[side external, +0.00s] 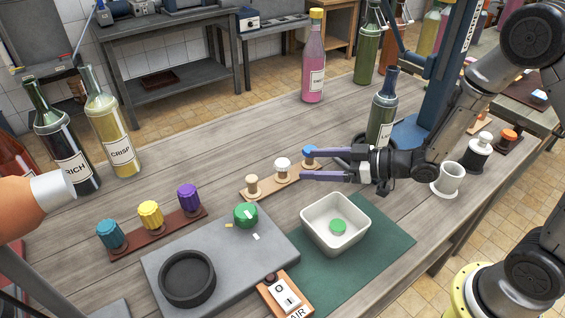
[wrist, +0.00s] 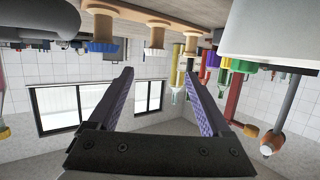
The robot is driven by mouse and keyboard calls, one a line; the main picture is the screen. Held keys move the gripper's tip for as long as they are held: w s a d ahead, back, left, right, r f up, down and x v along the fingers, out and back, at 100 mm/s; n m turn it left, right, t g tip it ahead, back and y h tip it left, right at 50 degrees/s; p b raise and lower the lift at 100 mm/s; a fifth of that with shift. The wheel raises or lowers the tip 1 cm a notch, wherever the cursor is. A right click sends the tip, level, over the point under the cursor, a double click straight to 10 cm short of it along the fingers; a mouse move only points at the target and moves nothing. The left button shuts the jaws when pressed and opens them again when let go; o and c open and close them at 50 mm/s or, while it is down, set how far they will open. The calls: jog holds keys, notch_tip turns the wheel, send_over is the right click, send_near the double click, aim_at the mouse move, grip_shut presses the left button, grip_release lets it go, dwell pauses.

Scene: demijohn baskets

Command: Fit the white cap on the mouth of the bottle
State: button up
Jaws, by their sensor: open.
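The white cap (side external: 282,162) sits on the middle peg of a wooden strip (side external: 263,187), between a beige-topped peg (side external: 252,181) and a blue cap (side external: 309,151). My gripper (side external: 308,164) is open and empty, level with the strip, its fingers pointing at the pegs. In the wrist view, which is upside down, the white cap (wrist: 155,52) lies between the fingers' lines, apparently just beyond the tips.
A white bin (side external: 336,226) holding a green cap stands on a green mat (side external: 390,243) in front of my gripper. A grey slab (side external: 215,262) carries a green knob and a black ring. Bottles stand at left and back; a white cup (side external: 448,178) stands right.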

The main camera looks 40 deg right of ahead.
aim_at(283, 162)
jog(key=shift+d+f+x, duration=0.1)
jog(key=shift+d+x, duration=0.05)
jog(key=shift+x, duration=1.55)
jog(key=shift+d+f+x, duration=0.15)
jog(key=shift+x, duration=1.55)
jog(key=shift+w, duration=0.15)
grip_shut()
